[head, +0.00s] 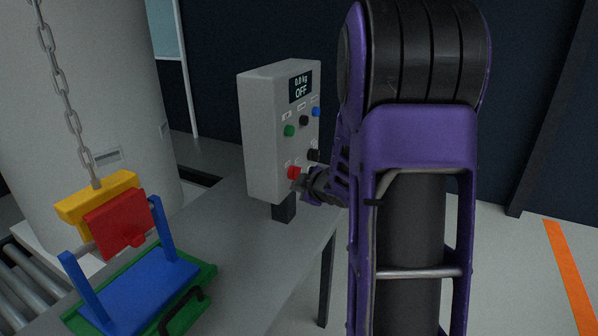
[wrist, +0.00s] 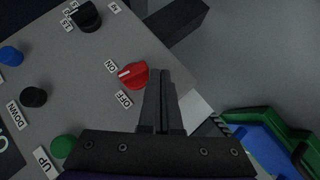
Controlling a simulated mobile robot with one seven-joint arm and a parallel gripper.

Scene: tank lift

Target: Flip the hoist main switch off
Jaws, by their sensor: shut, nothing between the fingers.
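The hoist main switch is a red knob (head: 293,173) low on the grey control box (head: 262,135). In the wrist view the red knob (wrist: 134,75) has a white mark that points left, nearer the ON label (wrist: 111,66) than the OFF label (wrist: 125,99). The box display (head: 300,87) reads 0.0 kg and OFF. My gripper (head: 303,182) is shut and empty, right beside the knob. In the wrist view its fingertips (wrist: 160,76) lie just right of the knob; I cannot tell whether they touch it.
Black knobs and green and blue buttons (head: 316,112) share the panel. A chain (head: 68,100) hangs at left over a yellow block (head: 70,207) and a red piece. A blue frame in a green tray (head: 205,283) sits on the grey table (head: 270,255).

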